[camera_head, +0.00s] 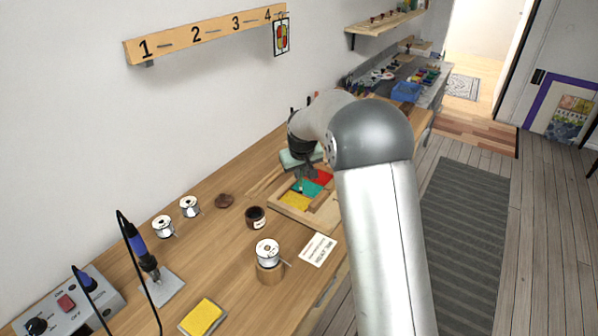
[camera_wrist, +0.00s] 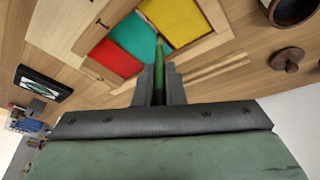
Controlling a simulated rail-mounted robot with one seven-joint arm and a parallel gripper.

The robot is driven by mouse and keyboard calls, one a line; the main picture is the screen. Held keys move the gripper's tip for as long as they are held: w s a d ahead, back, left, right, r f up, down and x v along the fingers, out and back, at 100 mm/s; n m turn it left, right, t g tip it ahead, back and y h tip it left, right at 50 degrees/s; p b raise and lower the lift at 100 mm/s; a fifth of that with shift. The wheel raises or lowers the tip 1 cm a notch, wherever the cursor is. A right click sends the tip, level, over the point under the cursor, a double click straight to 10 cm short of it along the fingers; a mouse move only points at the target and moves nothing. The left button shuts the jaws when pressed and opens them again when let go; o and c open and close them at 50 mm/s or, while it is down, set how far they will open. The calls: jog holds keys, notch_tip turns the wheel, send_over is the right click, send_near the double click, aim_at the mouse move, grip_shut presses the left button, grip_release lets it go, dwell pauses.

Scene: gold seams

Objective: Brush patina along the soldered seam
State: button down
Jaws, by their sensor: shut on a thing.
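A wooden frame (camera_head: 318,221) on the bench holds a red, a teal and a yellow glass panel; it also shows in the wrist view (camera_wrist: 196,53). The teal panel (camera_wrist: 137,38) lies between the red panel (camera_wrist: 117,59) and the yellow panel (camera_wrist: 177,20). My gripper (camera_wrist: 158,88) is shut on a thin green-handled brush (camera_wrist: 159,72). The brush points to the near end of the teal-yellow seam; I cannot tell whether its tip touches. In the head view, my gripper (camera_head: 304,171) is at the frame's far side. An open dark jar (camera_head: 256,217) stands left of the frame.
A dark round lid (camera_head: 224,200) lies behind the jar. A solder spool on a wooden block (camera_head: 268,256), a printed card (camera_head: 318,249), a soldering iron (camera_head: 147,262) and a yellow sponge (camera_head: 202,317) are nearer. A numbered rail (camera_head: 205,35) is on the wall.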

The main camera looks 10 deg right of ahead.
jog(key=shift+s+d+b, duration=1.1)
jog(key=shift+s+d, duration=0.5)
jog(key=shift+d, duration=0.15)
dwell(1.1)
jog(key=shift+r, duration=0.1)
notch_tip(320, 180, up, 6)
jog(key=p, duration=0.3)
jog(key=shift+p, duration=0.4)
